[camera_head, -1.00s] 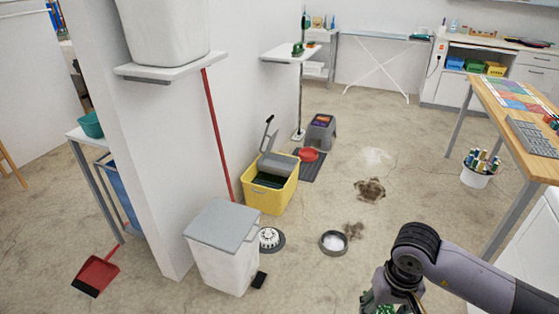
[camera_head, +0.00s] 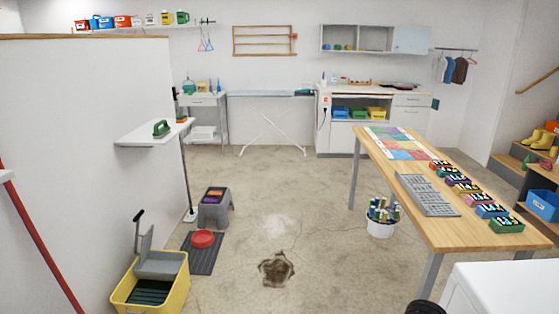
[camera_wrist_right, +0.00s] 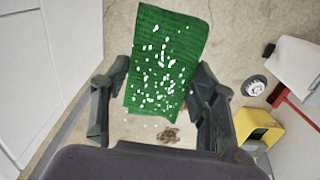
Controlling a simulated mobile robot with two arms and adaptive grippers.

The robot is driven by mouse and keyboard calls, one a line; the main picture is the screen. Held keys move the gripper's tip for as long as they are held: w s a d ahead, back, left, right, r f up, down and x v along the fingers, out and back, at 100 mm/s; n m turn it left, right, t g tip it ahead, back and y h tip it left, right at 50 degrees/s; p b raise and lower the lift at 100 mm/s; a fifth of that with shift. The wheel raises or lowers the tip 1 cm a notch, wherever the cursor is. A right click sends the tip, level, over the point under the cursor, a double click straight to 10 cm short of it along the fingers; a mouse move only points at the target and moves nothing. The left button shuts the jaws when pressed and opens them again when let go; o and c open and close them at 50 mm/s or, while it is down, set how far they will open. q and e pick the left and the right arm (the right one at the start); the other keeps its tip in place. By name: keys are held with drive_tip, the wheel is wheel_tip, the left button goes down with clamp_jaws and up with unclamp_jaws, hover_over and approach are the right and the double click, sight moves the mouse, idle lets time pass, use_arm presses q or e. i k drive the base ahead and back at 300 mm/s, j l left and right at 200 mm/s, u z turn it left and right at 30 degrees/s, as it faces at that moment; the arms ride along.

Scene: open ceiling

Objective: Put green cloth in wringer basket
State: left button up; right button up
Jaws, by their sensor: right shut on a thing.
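The green cloth (camera_wrist_right: 165,50), dotted with white specks, is held between the two dark fingers of my right gripper (camera_wrist_right: 160,92) in the right wrist view. The cloth is off the floor and spreads outward past the fingertips. The yellow mop bucket (camera_head: 178,279) with its grey wringer (camera_head: 158,264) and dark ribbed basket (camera_head: 150,291) stands on the floor at the lower left of the head view. The bucket also shows in the right wrist view (camera_wrist_right: 250,125), apart from the cloth. My left gripper is not in view.
The middle floor is fairly clear.

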sight(166, 270)
drive_tip(key=i+j+z, duration=0.15)
drive_tip(key=i+z, duration=0.2)
drive_tip(key=i, duration=1.55)
drive_tip(key=i+u, duration=0.4)
drive_tip(key=i+l+u, duration=0.15)
drive_tip(key=i+u, duration=0.25)
drive_tip(key=i+l+u, duration=0.25)
drive_tip(key=u, duration=0.15)
drive_tip(key=i+u, duration=0.2)
drive_tip(key=u, duration=0.25)
drive_tip(key=i+l+u, duration=0.2)
drive_tip(key=u, duration=0.25)
drive_tip(key=i+l+u, duration=0.15)
drive_tip(key=u, duration=0.25)
drive_tip(key=i+l+u, duration=0.15)
drive_tip(key=u, duration=0.3)
drive_tip(key=l+u, duration=0.45)
drive_tip(key=i+j, duration=0.05)
